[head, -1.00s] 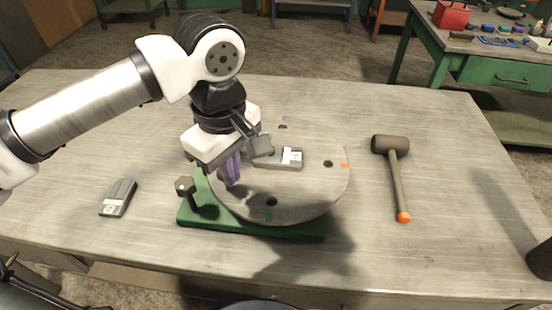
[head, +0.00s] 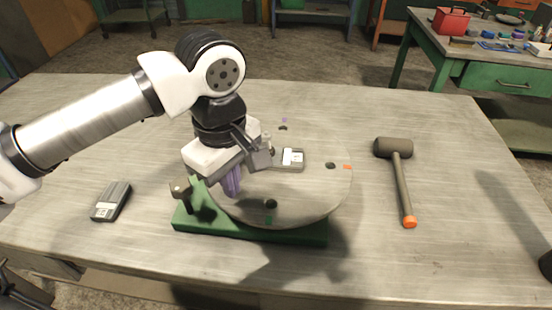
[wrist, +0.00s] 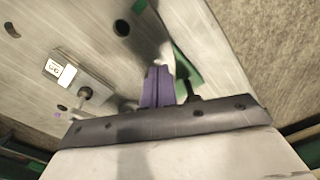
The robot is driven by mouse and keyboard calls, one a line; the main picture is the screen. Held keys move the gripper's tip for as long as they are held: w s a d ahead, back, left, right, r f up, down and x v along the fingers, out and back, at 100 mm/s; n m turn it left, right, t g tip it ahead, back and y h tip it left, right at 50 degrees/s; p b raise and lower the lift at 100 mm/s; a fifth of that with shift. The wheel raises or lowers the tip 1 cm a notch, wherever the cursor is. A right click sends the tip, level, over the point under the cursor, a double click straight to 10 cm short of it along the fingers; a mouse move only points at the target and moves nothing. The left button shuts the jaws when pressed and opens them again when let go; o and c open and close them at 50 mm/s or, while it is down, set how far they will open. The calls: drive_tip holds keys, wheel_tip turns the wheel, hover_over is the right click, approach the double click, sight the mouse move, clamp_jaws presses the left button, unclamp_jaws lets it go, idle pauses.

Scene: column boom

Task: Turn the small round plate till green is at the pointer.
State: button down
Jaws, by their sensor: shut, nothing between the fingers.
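The round grey plate (head: 310,195) lies on a green base (head: 250,230). Its green mark (head: 268,220) is at the front, its orange mark (head: 347,167) at the right and its purple mark (head: 284,120) at the back. Dark round spots sit near these marks. A dark post with a block on top, seemingly the pointer (head: 181,189), stands at the base's left front. My gripper (head: 231,184) is shut and empty over the plate's left part, near the post. Its purple fingers (wrist: 157,86) also show in the wrist view. Whether they touch the plate I cannot tell.
A small grey device with a white label (head: 292,158) lies on the plate. A similar device (head: 111,202) lies on the table at the left. A mallet (head: 400,180) lies right of the plate.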

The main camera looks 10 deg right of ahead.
drive_tip(key=shift+w+a+b, duration=0.3)
drive_tip(key=shift+w+a, duration=0.25)
drive_tip(key=shift+w, duration=0.25)
drive_tip(key=shift+w+a, duration=0.45)
drive_tip(key=shift+w, duration=0.25)
idle(0.3)
drive_tip(key=shift+w+a+b, duration=0.3)
drive_tip(key=shift+w+b, duration=0.1)
drive_tip(key=shift+w, duration=0.5)
